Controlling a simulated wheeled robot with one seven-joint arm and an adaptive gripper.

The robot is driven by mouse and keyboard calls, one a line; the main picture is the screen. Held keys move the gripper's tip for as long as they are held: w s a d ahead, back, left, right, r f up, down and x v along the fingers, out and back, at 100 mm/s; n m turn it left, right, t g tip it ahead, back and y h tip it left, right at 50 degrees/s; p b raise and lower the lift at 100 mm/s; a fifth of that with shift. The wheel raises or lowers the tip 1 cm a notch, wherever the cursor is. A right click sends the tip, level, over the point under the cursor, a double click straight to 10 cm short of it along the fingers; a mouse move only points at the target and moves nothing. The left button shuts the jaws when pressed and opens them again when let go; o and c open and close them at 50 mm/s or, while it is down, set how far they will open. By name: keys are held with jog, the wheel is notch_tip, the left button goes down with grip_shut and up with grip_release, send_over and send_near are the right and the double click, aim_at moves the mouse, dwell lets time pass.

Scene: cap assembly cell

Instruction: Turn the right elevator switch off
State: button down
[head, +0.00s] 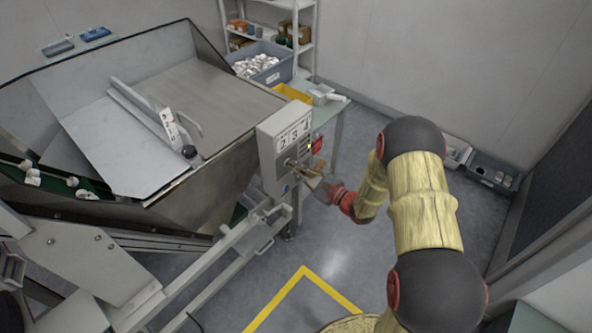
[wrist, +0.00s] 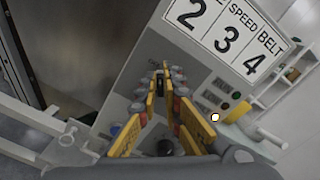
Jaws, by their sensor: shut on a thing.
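A grey control box (head: 268,157) carries the switches and stands beside the large metal hopper; its panel fills the middle of the wrist view (wrist: 150,45). My gripper (head: 301,164) is at the front of this panel. In the wrist view its yellow fingers (wrist: 168,82) reach onto the panel and are shut on a small dark switch (wrist: 162,88) between the tips. Another black knob (wrist: 164,147) shows lower down between the fingers. The fingers cover part of the panel, and the switch labels and the switch's exact position cannot be read.
A number plate (wrist: 230,38) reads 2, 3, 4, with SPEED and BELT visible. A lit lamp (wrist: 215,117) sits at the panel's right edge. The hopper (head: 190,190) is on the left, a grey rail (head: 225,262) below the box. Open floor (head: 345,262) lies in front.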

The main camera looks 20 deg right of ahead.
jog(key=shift+a+f+n+b, duration=0.15)
jog(key=shift+n+b, duration=0.3)
jog(key=shift+n, duration=0.45)
jog(key=c, duration=2.1)
grip_release()
jog(key=shift+o, duration=0.7)
jog(key=v, duration=1.2)
